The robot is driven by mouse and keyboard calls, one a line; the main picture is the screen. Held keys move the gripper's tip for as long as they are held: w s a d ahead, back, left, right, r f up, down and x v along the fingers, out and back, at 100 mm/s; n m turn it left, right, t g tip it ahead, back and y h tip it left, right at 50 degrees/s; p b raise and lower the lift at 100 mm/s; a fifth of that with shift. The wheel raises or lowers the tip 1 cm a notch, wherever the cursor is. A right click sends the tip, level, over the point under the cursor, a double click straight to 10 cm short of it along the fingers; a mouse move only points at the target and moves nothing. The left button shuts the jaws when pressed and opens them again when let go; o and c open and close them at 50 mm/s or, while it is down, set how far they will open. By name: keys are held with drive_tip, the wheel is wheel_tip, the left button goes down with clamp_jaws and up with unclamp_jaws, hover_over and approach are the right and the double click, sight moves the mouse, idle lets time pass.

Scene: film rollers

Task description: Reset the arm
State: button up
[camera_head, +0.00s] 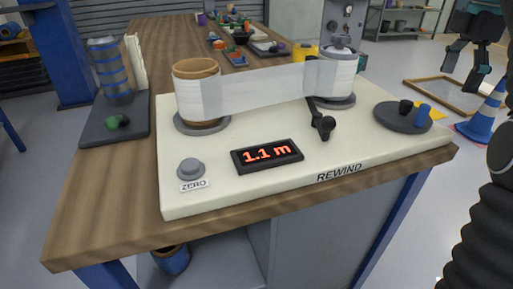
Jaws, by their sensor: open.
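My gripper (476,72) hangs at the upper right of the head view, to the right of the table and apart from everything on it. Its dark fingers point down, are open and hold nothing. My arm comes in along the right edge; part of it is outside the view. The rewinder (226,190) is a cream board on the wooden table, with a left roll (197,92) and a right roll (336,78). A pale film band (262,88) runs between them. The display (267,154) reads 1.1 m.
A grey ZERO button (191,168), a black crank (322,122) and a dark round pad (392,119) with small knobs are on the board. A blue striped stack (110,70) stands at left. A traffic cone (484,118) and wooden frame (448,97) are on the floor at right.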

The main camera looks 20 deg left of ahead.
drive_tip(key=shift+s, duration=0.1)
drive_tip(key=s+a+f+m+t, duration=0.2)
drive_tip(key=s+a+f+m, duration=0.1)
drive_tip(key=s+f+m, duration=0.6)
drive_tip(key=s+a+f+m+t, duration=0.3)
drive_tip(key=s+f+m, duration=0.7)
drive_tip(key=s, duration=0.8)
wheel_tip(320, 180, down, 4)
drive_tip(key=shift+a+r+t, duration=0.1)
drive_tip(key=shift+a+t, duration=0.2)
drive_tip(key=shift+a, duration=0.1)
drive_tip(key=shift+w, duration=0.1)
